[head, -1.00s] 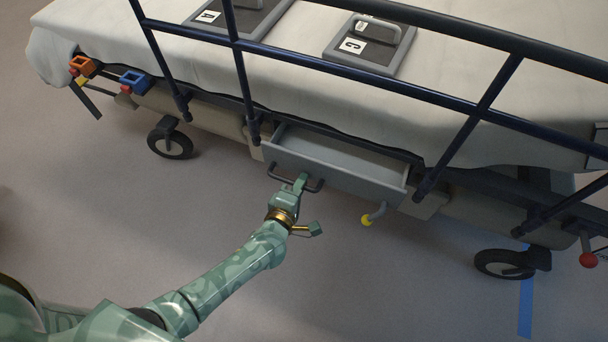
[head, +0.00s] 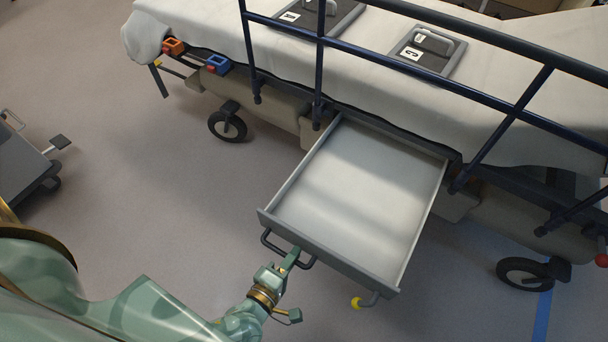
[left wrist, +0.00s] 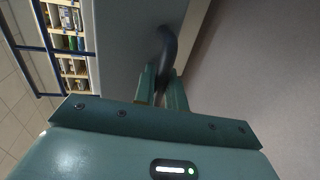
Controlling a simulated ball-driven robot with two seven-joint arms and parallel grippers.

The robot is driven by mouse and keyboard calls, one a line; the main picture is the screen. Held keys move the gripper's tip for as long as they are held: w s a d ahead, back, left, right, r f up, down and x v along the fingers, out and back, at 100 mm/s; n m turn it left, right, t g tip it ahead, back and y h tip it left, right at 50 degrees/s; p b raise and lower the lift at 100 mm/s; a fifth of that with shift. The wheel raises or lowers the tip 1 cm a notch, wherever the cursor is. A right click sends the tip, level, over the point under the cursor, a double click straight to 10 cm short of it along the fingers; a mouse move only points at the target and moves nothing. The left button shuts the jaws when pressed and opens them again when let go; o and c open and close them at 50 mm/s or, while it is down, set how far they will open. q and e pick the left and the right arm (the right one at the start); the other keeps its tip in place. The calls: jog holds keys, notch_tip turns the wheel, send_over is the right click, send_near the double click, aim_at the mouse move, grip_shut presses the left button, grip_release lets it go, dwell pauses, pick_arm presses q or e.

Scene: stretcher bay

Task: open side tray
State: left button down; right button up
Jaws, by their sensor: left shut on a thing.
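The side tray (head: 365,190) is a grey drawer with a pale, empty floor, and it stands far out from the side of the stretcher. Its dark bar handle (head: 268,240) is on the front panel, left of the middle. My left gripper (head: 290,261) is shut on this handle. In the left wrist view the fingers (left wrist: 163,88) close around the dark curved handle (left wrist: 168,45), with the grey front panel (left wrist: 125,40) beyond. My right gripper is in neither view.
The stretcher's white sheet (head: 220,32) and blue side rail (head: 420,88) lie above the tray. A yellow-tipped lever (head: 357,303) is below the tray's front. Wheels (head: 227,126) stand at both sides. A grey cart (head: 25,150) is at far left. Floor left of the tray is clear.

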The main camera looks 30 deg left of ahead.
pick_arm(q)
jog(key=v, duration=0.2)
jog(key=shift+s+f, duration=0.25)
jog(key=shift+s, duration=0.05)
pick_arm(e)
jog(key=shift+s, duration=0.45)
pick_arm(q)
jog(key=c, duration=1.8)
grip_release()
